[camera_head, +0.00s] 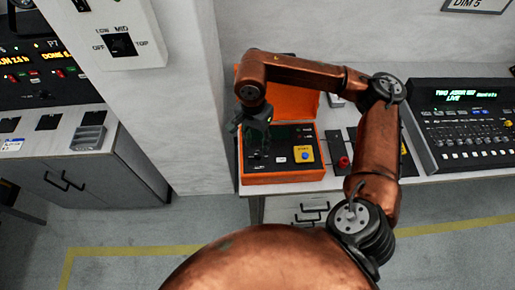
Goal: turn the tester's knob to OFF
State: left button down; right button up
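The tester appears to be an orange case (285,178) with its lid (300,100) raised, on the bench in the middle of the view. Its dark panel shows a yellow patch with a blue button (304,153) and a small white label (281,160). My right gripper (256,152) points down over the left part of this panel. It hides what lies there, and I cannot make out the tester's knob. The dark fingers blend into the panel, so their opening and any contact are unclear. My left gripper is not in view.
A wall box with a dark knob (121,45) marked OFF, LOW, MID and TOP is at upper left. A red knob (344,162) sits right of the case. A mixing console (465,125) stands at right. A grey cabinet (95,180) is at left.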

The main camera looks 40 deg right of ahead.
aim_at(256, 152)
notch_tip(256, 152, up, 6)
jog(key=shift+w+r, duration=0.15)
jog(key=shift+r, duration=0.05)
jog(key=shift+a, duration=0.1)
dwell(0.4)
